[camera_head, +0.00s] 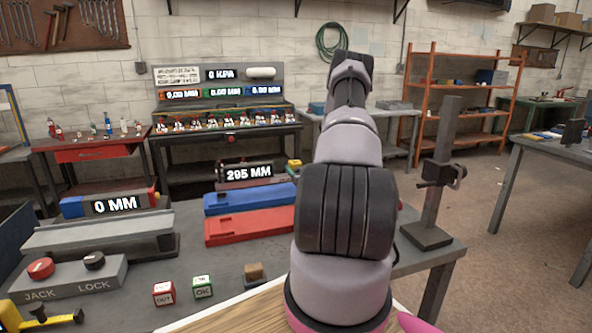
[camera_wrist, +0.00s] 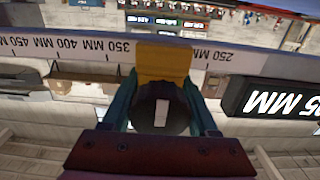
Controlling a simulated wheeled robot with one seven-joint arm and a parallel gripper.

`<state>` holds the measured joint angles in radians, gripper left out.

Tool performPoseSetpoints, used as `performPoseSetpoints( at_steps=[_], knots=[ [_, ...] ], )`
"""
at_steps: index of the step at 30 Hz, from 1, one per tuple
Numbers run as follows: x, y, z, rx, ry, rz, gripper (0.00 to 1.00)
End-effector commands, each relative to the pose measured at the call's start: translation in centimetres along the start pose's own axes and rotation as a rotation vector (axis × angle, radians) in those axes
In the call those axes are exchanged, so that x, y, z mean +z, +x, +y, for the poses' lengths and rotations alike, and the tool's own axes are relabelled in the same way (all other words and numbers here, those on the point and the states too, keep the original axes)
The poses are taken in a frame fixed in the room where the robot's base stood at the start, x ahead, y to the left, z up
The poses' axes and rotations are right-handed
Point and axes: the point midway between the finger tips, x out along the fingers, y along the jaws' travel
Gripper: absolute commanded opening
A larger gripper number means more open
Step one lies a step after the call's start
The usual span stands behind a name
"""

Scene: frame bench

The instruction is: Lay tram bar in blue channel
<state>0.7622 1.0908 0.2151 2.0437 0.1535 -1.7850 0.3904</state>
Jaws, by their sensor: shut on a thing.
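The block sits at a scale bar (camera_wrist: 60,48) marked in millimetres, between the 350 and 250 marks. I cannot tell whether this scale bar is the tram bar. In the head view, the blue channel (camera_head: 248,201) lies on the bench, its right end hidden by my arm. A red channel (camera_head: 245,228) lies parallel in front of it. My gripper is hidden behind my arm in that view.
A display reading 295 MM (camera_head: 249,172) stands behind the blue channel. A grey rail with a 0 MM display (camera_head: 115,205) stands at left, behind a JACK and LOCK box (camera_head: 70,281). Small red (camera_head: 164,293) and green (camera_head: 202,286) cubes sit in front. A post (camera_head: 440,170) stands at right.

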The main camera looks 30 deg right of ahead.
Motion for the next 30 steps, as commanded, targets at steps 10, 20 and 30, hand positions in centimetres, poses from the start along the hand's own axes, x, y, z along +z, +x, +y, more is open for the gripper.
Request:
performPoseSetpoints(
  at_steps=[10, 20, 30],
  knots=[
    [-1.06, 0.06, -0.03, -0.001, 0.000, 0.004, 0.00],
    [-1.19, 0.06, -0.04, -0.001, 0.000, 0.004, 0.00],
    [-1.20, 0.07, -0.03, -0.001, -0.001, 0.004, 0.00]
  ],
)
